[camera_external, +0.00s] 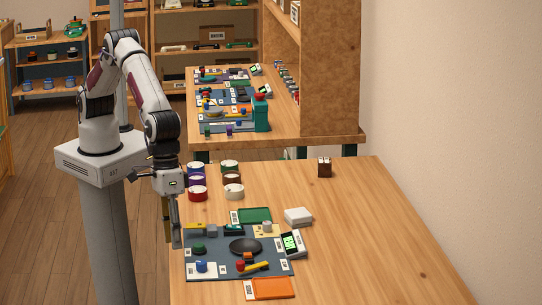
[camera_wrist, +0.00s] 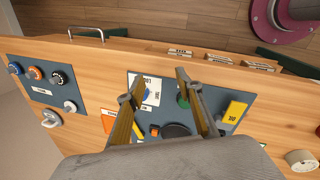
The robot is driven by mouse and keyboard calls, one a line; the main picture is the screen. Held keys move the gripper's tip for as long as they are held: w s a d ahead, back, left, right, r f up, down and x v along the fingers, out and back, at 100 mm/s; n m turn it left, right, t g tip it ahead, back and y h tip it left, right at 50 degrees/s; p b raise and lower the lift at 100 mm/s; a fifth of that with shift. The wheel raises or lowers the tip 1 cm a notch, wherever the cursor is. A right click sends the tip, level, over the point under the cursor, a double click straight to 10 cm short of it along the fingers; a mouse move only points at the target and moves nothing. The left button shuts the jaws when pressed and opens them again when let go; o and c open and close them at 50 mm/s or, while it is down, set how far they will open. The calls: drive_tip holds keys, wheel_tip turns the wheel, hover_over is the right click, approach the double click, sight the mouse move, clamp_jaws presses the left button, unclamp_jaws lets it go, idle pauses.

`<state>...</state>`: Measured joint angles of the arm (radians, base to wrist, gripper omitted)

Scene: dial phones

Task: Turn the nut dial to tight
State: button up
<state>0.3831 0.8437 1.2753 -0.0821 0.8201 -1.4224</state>
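I cannot tell which dial is the nut dial; the labels are too small to read. A dark panel at the left of the wrist view carries a blue dial (camera_wrist: 15,69), an orange dial (camera_wrist: 36,73), a black dial (camera_wrist: 57,78) and a white dial (camera_wrist: 70,106). A blue knob (camera_external: 201,266) and a green knob (camera_external: 198,248) sit on the grey mat (camera_external: 220,272). My gripper (camera_external: 176,244) points down at the mat's left edge. In the wrist view its fingers (camera_wrist: 161,76) are apart with nothing held between them.
The mat also carries a black disc (camera_external: 245,246) and a yellow block (camera_wrist: 236,112). A green tray (camera_external: 255,215), an orange tray (camera_external: 271,288) and a small screen device (camera_external: 292,243) lie around it. Several coloured cylinders, one red (camera_external: 197,193), stand behind. The table's right side is clear.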

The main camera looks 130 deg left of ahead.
sight(200, 262)
drive_tip(key=m, duration=0.2)
drive_tip(key=w+d+r+m+t+y, duration=0.1)
drive_tip(key=m, duration=0.1)
drive_tip(key=shift+d, duration=0.15)
drive_tip(key=w+m, duration=0.1)
drive_tip(key=m, duration=0.1)
drive_tip(key=w+a+r+m+t+y, duration=0.1)
drive_tip(key=m, duration=0.1)
drive_tip(key=w+a+m, duration=0.1)
drive_tip(key=m, duration=0.1)
drive_tip(key=shift+w+r+m+t, duration=0.3)
drive_tip(key=shift+r+t, duration=0.1)
drive_tip(key=shift+x, duration=3.9)
clamp_jaws()
